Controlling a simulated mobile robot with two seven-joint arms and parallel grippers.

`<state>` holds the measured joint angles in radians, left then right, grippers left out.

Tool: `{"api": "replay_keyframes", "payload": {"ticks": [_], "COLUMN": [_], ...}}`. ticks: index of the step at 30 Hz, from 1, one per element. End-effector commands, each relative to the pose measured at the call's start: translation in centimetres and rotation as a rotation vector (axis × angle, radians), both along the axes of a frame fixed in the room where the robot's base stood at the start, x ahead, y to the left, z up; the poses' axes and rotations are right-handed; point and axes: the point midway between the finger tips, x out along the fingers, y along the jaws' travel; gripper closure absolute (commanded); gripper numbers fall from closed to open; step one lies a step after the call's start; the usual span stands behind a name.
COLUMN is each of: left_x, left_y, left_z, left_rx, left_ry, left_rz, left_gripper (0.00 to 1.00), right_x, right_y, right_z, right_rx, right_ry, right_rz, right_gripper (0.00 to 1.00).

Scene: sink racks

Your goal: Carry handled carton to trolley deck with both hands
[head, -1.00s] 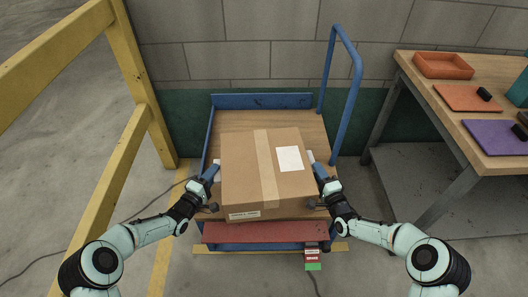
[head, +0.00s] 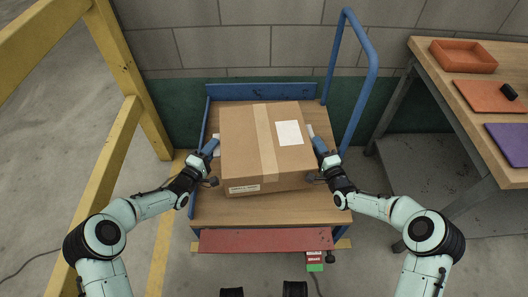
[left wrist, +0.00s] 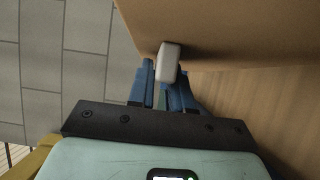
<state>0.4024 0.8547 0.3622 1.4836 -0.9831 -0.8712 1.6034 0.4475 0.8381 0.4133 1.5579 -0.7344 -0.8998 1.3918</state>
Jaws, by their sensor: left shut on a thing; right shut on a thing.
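The brown carton (head: 240,150), with a tape strip and white labels, is over the wooden trolley deck (head: 270,211). It is turned slightly; I cannot tell whether its underside touches the deck. My left gripper (head: 211,146) is shut on the handle at the carton's left side. In the left wrist view, that pale handle (left wrist: 168,60) sits between the blue fingers (left wrist: 166,88), against the carton wall (left wrist: 230,30). My right gripper (head: 319,145) is shut at the carton's right side, where its handle (head: 310,131) is mostly hidden.
The trolley has a blue back rim (head: 262,91), a tall blue push handle (head: 372,75) on the right and a red front bar (head: 266,240). A yellow frame (head: 125,75) stands left. A workbench (head: 480,120) with trays stands right. Bare deck shows in front of the carton.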

Motion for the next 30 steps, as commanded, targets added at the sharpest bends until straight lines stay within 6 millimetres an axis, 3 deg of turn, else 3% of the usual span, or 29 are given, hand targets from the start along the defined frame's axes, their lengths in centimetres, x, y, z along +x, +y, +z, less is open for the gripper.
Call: {"api": "replay_keyframes", "payload": {"ticks": [14, 30], "left_x": [0.1, 0.1], "left_y": [0.0, 0.0], "left_z": [0.2, -2.1], "left_rx": [-0.003, -0.003], "left_ry": [-0.008, -0.008], "left_rz": [0.0, 0.0], "left_gripper": [1.0, 1.0], "right_x": [0.1, 0.1], "right_y": [0.0, 0.0], "right_z": [0.1, -2.2], "right_rx": [0.001, 0.001], "right_ry": [-0.006, -0.006], "right_rz": [-0.001, 0.0], "right_gripper": [1.0, 1.0]}}
